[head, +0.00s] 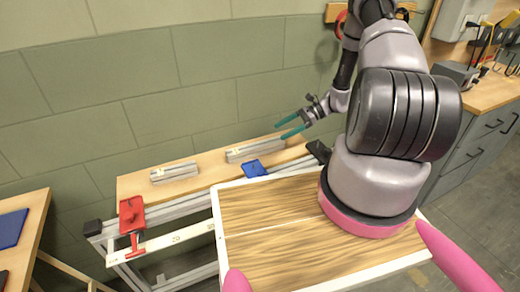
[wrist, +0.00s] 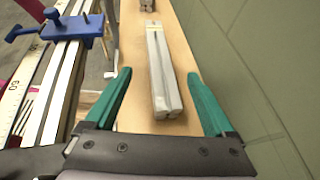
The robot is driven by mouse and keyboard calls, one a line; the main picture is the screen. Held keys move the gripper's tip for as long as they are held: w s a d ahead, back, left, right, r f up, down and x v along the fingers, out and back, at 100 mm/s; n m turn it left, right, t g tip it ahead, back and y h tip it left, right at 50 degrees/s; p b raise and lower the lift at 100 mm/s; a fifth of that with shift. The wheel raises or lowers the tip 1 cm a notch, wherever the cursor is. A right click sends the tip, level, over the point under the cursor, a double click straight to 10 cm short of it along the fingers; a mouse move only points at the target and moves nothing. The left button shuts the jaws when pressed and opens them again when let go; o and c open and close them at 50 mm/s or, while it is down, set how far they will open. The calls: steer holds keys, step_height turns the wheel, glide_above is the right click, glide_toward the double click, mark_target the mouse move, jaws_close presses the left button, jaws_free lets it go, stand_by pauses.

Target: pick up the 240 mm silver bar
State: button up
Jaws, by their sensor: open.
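Two silver bars lie on a narrow wooden shelf. The longer silver bar (head: 256,150) is at the right, and the shorter silver bar (head: 174,173) is at the left. No length marking is readable on either. My gripper (head: 283,129) is open and empty, above the right end of the longer bar. In the wrist view, the teal fingers of my gripper (wrist: 158,75) appear on either side of the longer bar (wrist: 160,62), apart from it. That bar has a pale yellow band near its far end. The shorter bar (wrist: 147,4) is partly cut off at the top.
A blue clamp (head: 254,169) and a red clamp (head: 132,218) sit along the shelf's front side, by metal rails. The blue clamp (wrist: 70,27) is left of my fingers in the wrist view. A green block wall (head: 150,80) stands close behind the shelf (head: 210,165).

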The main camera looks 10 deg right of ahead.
mark_target(257, 145)
steer(key=x, duration=1)
steer(key=shift+a+f, duration=0.1)
steer(key=shift+f, duration=0.15)
steer(key=shift+c, duration=0.3)
jaws_close()
